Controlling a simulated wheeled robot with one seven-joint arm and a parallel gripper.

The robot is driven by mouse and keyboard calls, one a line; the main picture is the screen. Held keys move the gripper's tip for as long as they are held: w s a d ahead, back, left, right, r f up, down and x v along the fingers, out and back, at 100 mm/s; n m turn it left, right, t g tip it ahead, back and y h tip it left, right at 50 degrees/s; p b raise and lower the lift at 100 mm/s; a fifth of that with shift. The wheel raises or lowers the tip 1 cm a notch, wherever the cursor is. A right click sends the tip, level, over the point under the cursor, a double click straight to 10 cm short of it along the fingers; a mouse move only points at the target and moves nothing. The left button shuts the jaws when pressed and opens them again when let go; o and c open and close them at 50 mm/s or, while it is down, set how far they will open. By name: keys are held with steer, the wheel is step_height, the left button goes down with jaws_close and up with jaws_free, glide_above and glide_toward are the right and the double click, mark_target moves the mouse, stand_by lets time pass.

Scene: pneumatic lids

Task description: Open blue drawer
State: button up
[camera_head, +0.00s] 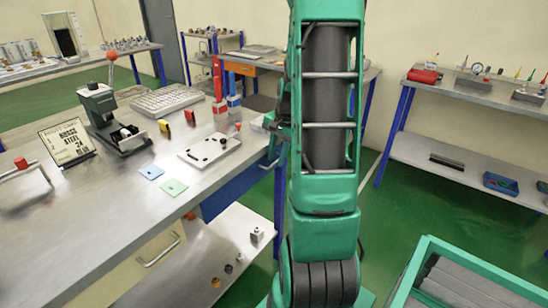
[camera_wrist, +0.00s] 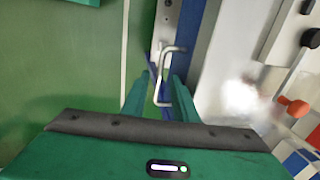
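The blue drawer (camera_head: 232,192) is under the right part of the long workbench in the head view, and its front looks flush with the bench. Part of its blue front (camera_wrist: 207,32) also shows in the wrist view, with a silver bar handle (camera_wrist: 166,62) standing out from it. My gripper (camera_wrist: 160,80) is open, with its two green fingers on either side of the handle bar. I cannot tell whether either finger touches the bar. In the head view my arm hides the gripper and much of the drawer's right end.
A beige drawer (camera_head: 120,272) with its own handle is left of the blue one. The workbench top (camera_head: 95,215) holds a lever press (camera_head: 112,118), a sign and a plate with small parts (camera_head: 210,150). A green-framed bin (camera_head: 480,262) stands at lower right. Green floor lies between.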

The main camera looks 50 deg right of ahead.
jaws_close()
steer(key=shift+w+a, duration=0.1)
stand_by(1.3)
